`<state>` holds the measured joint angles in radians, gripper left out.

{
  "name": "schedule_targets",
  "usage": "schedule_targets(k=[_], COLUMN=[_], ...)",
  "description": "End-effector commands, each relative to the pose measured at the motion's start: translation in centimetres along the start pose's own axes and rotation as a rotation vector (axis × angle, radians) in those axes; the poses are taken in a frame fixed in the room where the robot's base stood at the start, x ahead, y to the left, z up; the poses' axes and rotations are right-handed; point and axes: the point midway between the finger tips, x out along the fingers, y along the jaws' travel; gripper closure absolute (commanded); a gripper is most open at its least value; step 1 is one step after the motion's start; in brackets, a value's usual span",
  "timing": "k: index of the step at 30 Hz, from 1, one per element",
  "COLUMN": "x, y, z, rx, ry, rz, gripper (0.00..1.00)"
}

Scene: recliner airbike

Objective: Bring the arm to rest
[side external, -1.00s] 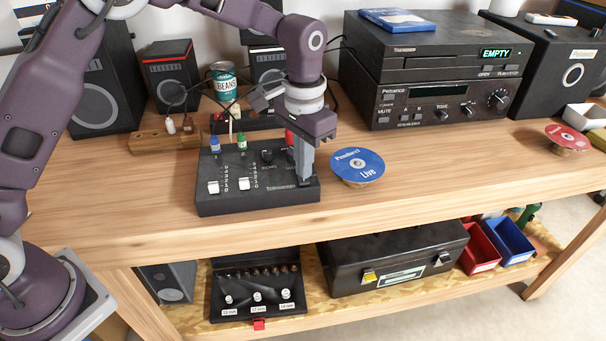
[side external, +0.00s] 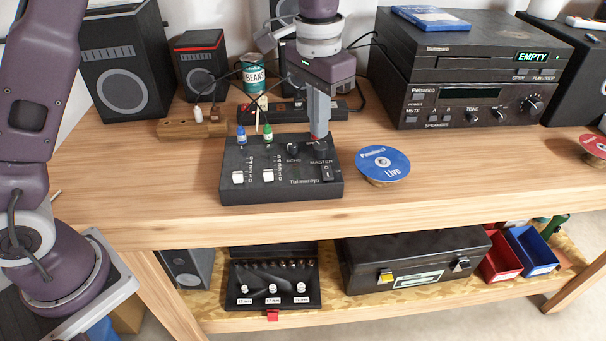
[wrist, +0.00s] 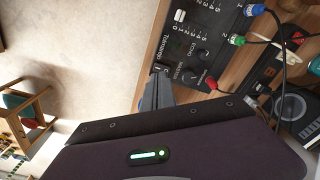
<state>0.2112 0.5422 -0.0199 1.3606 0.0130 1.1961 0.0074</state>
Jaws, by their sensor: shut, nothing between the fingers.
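My gripper (side external: 319,136) points down over the back right part of the black mixer (side external: 265,190). Its fingers are shut together with nothing between them. In the side view its tips overlap the area behind the MASTER label, above the power switch (side external: 327,173). The wrist view shows the fingers (wrist: 158,85) pointing at the mixer's MASTER corner. The tips look clear of the panel, but the exact gap is hard to tell. A red plug (wrist: 211,83) sits in the mixer close by; in the side view my fingers mostly hide it.
Blue (side external: 241,138) and green (side external: 267,137) plugs with cables stand at the mixer's back. A blue disc (side external: 383,162) lies to its right, with the stereo (side external: 455,95) behind. A beans can (side external: 254,78) and speakers stand behind. Open space lies in front of the bench.

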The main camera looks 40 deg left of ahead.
Motion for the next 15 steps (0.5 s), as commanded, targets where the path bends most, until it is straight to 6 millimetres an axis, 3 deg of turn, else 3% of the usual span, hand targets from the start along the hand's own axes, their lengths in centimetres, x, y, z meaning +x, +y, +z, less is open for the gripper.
schedule_targets(k=[1,3,6,9,12,15], x=[-2.9,-6.3,-9.4,-10.2,-9.2,-7.8], y=[-0.8,-2.0,-3.0,-3.4,-3.2,-3.0], z=[2.1,6.2,12.8,19.3,24.4,27.5], rx=[-0.022,-0.057,-0.108,-0.158,-0.197,-0.222], ry=[0.045,0.111,0.208,0.299,0.374,0.422], rz=[-0.004,-0.01,-0.022,-0.035,-0.048,-0.057], gripper=[1.0,1.0,1.0,1.0,1.0,1.0])
